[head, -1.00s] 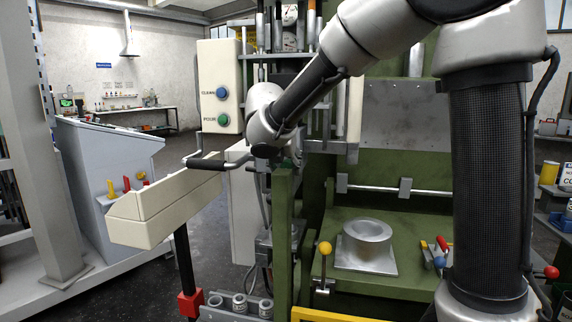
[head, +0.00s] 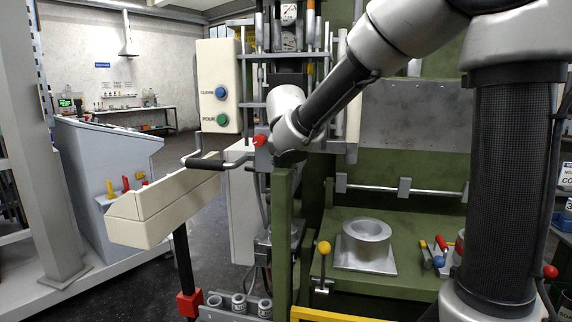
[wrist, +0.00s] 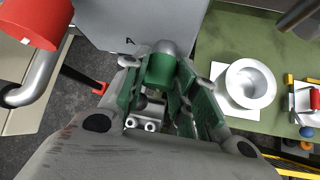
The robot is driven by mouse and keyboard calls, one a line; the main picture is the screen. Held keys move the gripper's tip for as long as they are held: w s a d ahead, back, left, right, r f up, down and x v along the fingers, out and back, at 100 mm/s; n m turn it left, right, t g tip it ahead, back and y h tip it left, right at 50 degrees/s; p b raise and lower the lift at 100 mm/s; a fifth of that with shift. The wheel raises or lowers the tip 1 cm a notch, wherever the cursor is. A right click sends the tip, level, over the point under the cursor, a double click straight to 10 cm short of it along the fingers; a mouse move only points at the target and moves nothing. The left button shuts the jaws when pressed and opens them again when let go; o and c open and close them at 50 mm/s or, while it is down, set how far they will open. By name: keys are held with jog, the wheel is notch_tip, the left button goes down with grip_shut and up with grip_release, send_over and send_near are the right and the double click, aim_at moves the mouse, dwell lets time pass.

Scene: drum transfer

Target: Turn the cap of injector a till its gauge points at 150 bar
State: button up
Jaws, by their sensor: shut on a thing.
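In the wrist view, my gripper (wrist: 160,88) is closed around a green cap (wrist: 159,71) with a rounded grey top. A letter A is printed on the grey panel (wrist: 103,22) just beside it, so I take this for injector a's cap. The green finger pads hide part of the cap. In the head view my wrist hides the gripper and the cap. Two round white gauges, an upper one (head: 288,14) and a lower one (head: 289,40), show at the top of the machine. Their needles are too small to read, and I cannot tell which belongs to injector a.
A red cylinder (head: 259,140) stands close left of my wrist; it looms large in the wrist view (wrist: 35,20). A black-gripped crank handle (head: 204,162) is further left. A yellow-knobbed lever (head: 323,248) and a metal ring-shaped part (head: 366,240) are below right.

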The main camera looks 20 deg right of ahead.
jog(key=o, duration=1)
jog(key=shift+o, duration=0.2)
jog(key=v, duration=1.2)
